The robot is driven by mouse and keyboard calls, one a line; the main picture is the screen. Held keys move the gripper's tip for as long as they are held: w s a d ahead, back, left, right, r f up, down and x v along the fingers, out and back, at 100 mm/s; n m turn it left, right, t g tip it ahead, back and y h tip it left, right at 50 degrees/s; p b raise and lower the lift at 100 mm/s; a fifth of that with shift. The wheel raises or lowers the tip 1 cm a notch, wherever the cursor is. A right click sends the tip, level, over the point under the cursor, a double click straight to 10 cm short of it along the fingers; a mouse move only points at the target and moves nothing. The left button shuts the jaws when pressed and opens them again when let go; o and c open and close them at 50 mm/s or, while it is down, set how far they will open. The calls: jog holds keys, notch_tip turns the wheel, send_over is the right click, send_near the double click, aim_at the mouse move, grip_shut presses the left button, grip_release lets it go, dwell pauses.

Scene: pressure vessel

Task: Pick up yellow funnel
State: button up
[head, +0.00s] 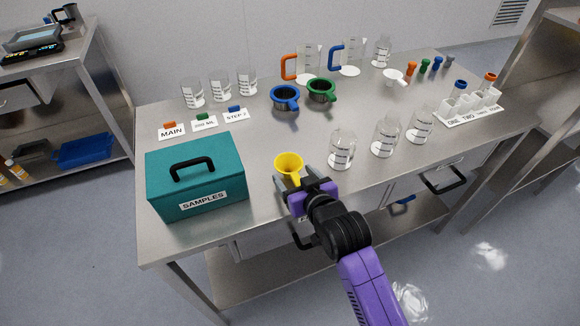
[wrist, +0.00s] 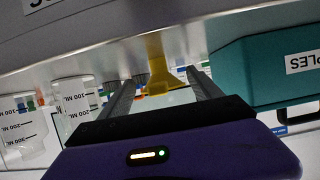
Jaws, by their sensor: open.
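The yellow funnel (head: 289,164) is near the front edge of the steel table, with its wide mouth up, to the right of the teal box. It also shows in the wrist view (wrist: 157,65), with its narrow stem between the fingertips. My gripper (head: 293,179) is at the front edge of the table, with its fingers reaching toward the funnel. In the wrist view my gripper (wrist: 161,80) is open, with a gap on each side of the funnel. The funnel's lower part is partly hidden by my gripper in the head view.
The teal SAMPLES box (head: 196,178) stands close on the left. A clear beaker (head: 342,151) stands to the right, with more glassware beyond it.

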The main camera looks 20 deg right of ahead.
jog(key=shift+w+f, duration=0.2)
jog(key=shift+w, duration=0.25)
grip_shut()
jog(key=shift+r, duration=0.1)
